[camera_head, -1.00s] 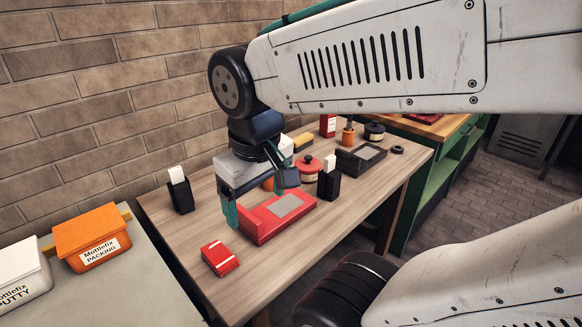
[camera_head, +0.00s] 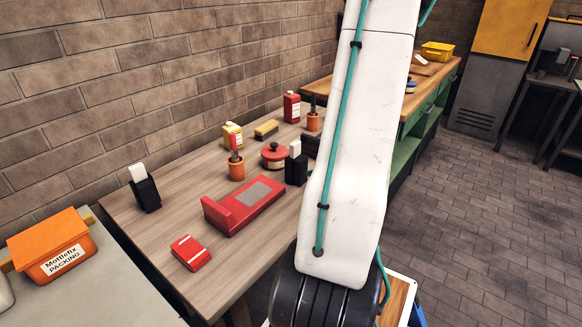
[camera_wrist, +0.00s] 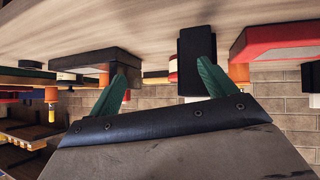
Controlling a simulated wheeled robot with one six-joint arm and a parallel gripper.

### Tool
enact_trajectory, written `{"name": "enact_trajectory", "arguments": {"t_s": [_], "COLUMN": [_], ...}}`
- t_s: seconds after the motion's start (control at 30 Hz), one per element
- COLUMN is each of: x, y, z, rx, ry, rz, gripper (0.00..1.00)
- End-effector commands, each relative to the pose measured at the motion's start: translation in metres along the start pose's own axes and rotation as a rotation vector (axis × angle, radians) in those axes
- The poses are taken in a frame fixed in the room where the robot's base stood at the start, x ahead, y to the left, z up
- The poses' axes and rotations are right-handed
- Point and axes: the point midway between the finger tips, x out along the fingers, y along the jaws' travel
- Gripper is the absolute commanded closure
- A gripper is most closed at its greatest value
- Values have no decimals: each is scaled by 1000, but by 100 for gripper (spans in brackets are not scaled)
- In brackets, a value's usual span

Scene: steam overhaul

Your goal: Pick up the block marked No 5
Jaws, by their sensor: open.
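I cannot read a No 5 mark on anything in either view. In the head view, a small red box with white bands (camera_head: 190,253) lies at the near end of the wooden table, and a black holder with a white card (camera_head: 145,192) stands behind it. A second black holder (camera_head: 296,170) stands beyond the red tray. My gripper (camera_wrist: 162,67) shows in the wrist view, open and empty, its two green fingers apart. A black upright piece (camera_wrist: 197,40) appears beyond the right finger, partly hidden by it. My gripper is out of sight in the head view.
The wooden table (camera_head: 235,267) also holds a red tray with a grey panel (camera_head: 245,205), a round red pot (camera_head: 275,155), an orange cup (camera_head: 236,168) and red and yellow bottles. An orange packing tub (camera_head: 52,245) stands on the left bench. The brick floor (camera_head: 450,235) at right is open.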

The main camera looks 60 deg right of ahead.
Motion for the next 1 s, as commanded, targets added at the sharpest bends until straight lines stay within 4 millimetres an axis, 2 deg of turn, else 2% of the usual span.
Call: {"name": "enact_trajectory", "arguments": {"t_s": [0.07, 0.2, 0.37, 1.0], "x": [-1, -8, -13, 53], "y": [-7, -22, -32, -50], "z": [1, -10, -20, -50], "rx": [12, 29, 40, 40], "ry": [94, 235, 318, 329], "rz": [-73, -181, -245, -253], "gripper": [16, 16, 16, 16]}}
